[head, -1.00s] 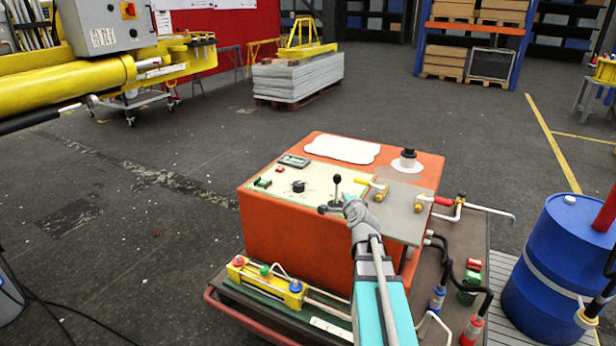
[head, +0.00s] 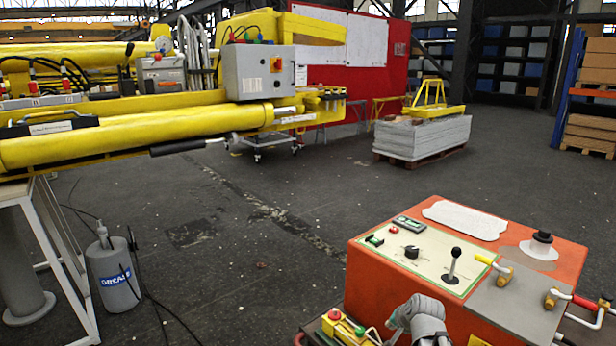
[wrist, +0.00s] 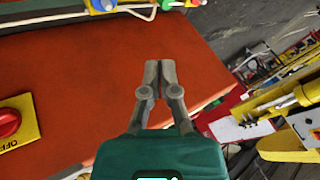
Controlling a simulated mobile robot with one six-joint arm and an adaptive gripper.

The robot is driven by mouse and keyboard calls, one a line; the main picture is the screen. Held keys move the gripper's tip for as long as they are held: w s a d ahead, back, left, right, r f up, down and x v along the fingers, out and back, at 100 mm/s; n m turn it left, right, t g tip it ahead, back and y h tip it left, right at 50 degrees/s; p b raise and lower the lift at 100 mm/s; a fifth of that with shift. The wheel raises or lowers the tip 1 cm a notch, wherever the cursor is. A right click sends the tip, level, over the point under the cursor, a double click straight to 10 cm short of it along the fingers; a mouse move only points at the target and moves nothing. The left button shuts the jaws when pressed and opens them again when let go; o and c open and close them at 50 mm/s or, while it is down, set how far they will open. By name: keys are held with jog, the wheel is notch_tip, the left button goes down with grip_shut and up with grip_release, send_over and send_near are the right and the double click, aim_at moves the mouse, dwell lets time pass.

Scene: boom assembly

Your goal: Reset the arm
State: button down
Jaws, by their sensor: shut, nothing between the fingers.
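My gripper (wrist: 161,76) shows in the wrist view with its two grey fingers together and nothing between them. An orange surface lies behind it there. In the head view my gripper (head: 418,312) is at the bottom, in front of the orange control console (head: 366,290). The console's top carries a black lever (head: 453,265), a black knob (head: 411,252) and a yellow-handled valve (head: 495,268). The gripper appears apart from the lever. Most of my arm is out of the head view.
A yellow boom (head: 130,142) with a grey control box (head: 258,75) extends in from the left. A grey grease can (head: 112,275) stands on the floor at lower left. A pallet stack (head: 425,138) stands at the back. The floor between boom and console is open.

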jog(key=s+a+f+n+g+h, duration=0.1)
jog(key=s+a+n+g, duration=0.25)
jog(key=s, duration=0.25)
jog(key=s+a+f+n+g+h, duration=0.1)
jog(key=s+a+f+n+g, duration=0.2)
jog(key=s, duration=0.4)
notch_tip(320, 180, up, 22)
jog(key=p, duration=2.1)
jog(key=shift+w+d+f, duration=0.15)
jog(key=shift+w+d, duration=0.05)
jog(key=shift+w, duration=0.1)
jog(key=shift+n, duration=0.25)
